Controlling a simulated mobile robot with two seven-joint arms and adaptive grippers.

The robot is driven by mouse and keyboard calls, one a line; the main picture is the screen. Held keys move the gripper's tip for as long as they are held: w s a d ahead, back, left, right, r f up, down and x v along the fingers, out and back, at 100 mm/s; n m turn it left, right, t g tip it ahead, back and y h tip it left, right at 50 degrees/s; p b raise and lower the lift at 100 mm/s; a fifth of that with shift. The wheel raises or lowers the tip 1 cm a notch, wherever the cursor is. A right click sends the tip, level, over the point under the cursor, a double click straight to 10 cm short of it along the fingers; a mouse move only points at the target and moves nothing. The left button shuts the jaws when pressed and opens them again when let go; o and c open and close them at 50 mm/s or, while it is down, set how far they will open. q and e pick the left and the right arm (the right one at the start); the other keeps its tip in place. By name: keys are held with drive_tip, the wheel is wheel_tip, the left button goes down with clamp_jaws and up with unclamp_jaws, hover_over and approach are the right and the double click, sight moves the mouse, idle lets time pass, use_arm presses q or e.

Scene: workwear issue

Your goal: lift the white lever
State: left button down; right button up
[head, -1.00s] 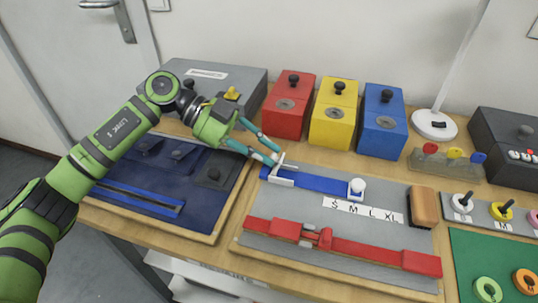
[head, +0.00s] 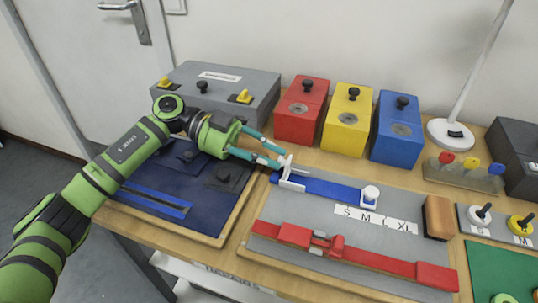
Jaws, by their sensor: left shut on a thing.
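The white lever (head: 291,184) is a small bracket-like piece at the left end of a blue strap (head: 328,186) on the grey board. My left gripper (head: 284,161) reaches in from the left, its teal fingers shut on the upper part of the lever. The fingertips partly hide the part they hold. The lever's lower part stays at the strap; I cannot tell how far it is raised. A white round knob (head: 370,194) sits at the strap's right end. My right gripper is not in view.
A red belt with a buckle (head: 321,243) crosses the front of the grey board (head: 300,212). A brown block (head: 438,217) lies at its right. Red (head: 301,110), yellow (head: 348,120) and blue (head: 397,130) boxes stand behind. A navy panel (head: 205,212) lies left, under my arm.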

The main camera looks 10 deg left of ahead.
use_arm(q)
drive_tip(key=c, duration=1.1)
unclamp_jaws()
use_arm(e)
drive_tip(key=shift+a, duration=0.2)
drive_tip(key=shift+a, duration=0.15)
